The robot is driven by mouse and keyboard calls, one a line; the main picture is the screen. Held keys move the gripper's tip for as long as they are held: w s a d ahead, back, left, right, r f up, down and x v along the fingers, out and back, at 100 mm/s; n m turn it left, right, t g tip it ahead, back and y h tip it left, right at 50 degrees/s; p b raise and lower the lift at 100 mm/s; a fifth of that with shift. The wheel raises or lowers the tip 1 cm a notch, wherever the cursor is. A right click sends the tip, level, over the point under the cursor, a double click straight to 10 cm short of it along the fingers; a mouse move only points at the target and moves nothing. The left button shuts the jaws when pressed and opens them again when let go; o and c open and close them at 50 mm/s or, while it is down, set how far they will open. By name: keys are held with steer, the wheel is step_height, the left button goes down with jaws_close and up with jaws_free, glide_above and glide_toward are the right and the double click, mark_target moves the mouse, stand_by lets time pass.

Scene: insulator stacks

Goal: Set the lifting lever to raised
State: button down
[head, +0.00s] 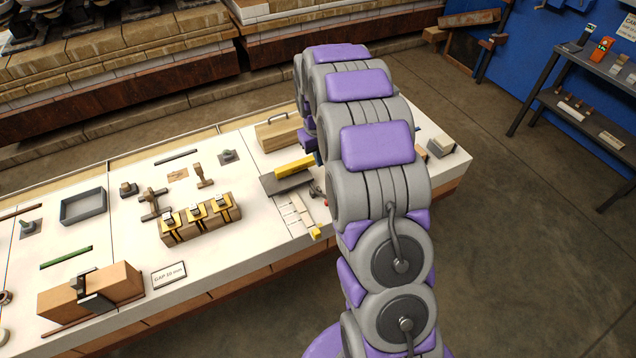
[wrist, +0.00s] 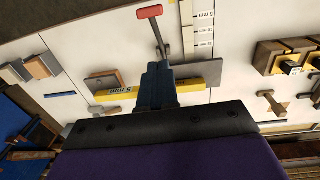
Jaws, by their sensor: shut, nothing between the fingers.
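The lifting lever (wrist: 160,35) is a grey metal bar with a red handle (wrist: 149,12); it shows at the top of the wrist view. In the head view its small red part (head: 313,188) shows just left of my arm, by a grey plate (head: 285,184). I cannot tell whether the lever is raised or lowered. My gripper (wrist: 157,68) is shut and empty, with its blue fingers pointing at the lever's lower end. I cannot tell whether they touch it. My arm mostly hides the gripper in the head view.
A yellow bar marked 5 mm (wrist: 190,97) lies beside the fingers in the wrist view. White marked strips (head: 292,212) lie near the lever. A wooden box (head: 283,133) stands behind, and wooden blocks with yellow bands (head: 172,234) stand to the left.

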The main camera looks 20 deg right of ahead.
steer(key=shift+w+f, duration=0.35)
steer(key=shift+w, duration=0.3)
steer(key=b, duration=0.3)
glide_above(326, 197)
step_height(326, 197, down, 12)
steer(key=shift+f, duration=0.5)
